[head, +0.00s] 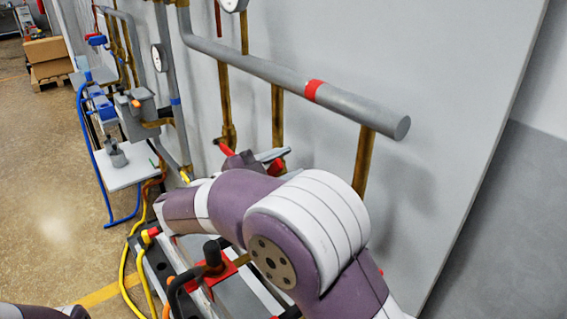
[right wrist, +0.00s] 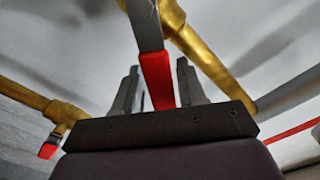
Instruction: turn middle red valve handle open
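The middle red valve handle (right wrist: 157,78) hangs from a brass pipe in the right wrist view. Its grey stem runs up to the top edge and its red end reaches down between my right gripper's fingers (right wrist: 158,90). The two grey fingers stand apart on either side of it, and a firm grip does not show. In the head view my right gripper (head: 268,156) is at the pipes, partly behind my own arm, with some red of the handle (head: 278,167) showing beside it. My left gripper is not in view; only a bit of my left arm shows at the bottom left.
Another red handle (right wrist: 48,150) is on the brass pipe at left, and a red bar (right wrist: 292,131) is at right. A thick grey pipe (head: 270,68) with a red band crosses the wall above my arm. Hoses and a red-fitted frame (head: 215,272) lie below.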

